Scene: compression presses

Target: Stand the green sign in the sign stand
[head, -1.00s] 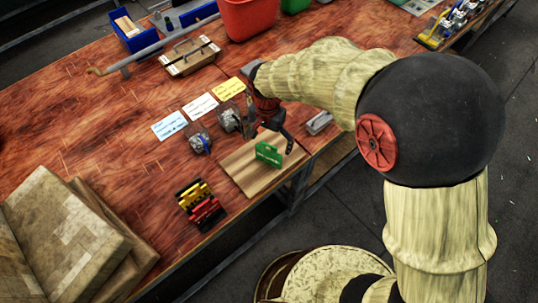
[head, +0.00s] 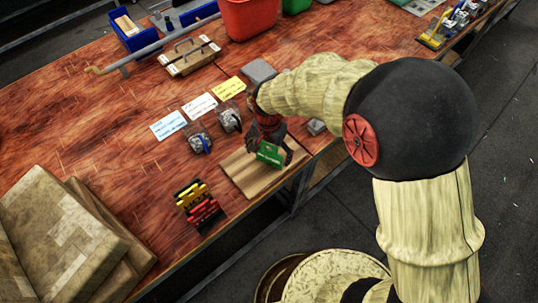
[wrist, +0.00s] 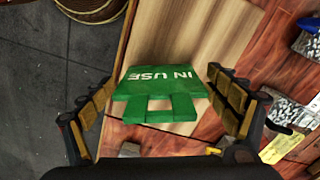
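In the wrist view the green sign (wrist: 158,82) shows "IN USE" upside down, with a slotted part towards me. My gripper (head: 269,147) is around the sign from above. In the wrist view my gripper (wrist: 162,80) is open, one finger on each side of the sign, with gaps on both sides. A black stand (head: 208,217) to the left on the table holds a yellow sign (head: 190,193) and a red sign (head: 203,211).
Two small clear containers (head: 199,140) and blue, white and yellow cards (head: 168,125) lie behind the board. Large tan boxes (head: 62,235) fill the table's left front. A grey block (head: 316,127) lies right of my gripper. Bare table lies between the boxes and the stand.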

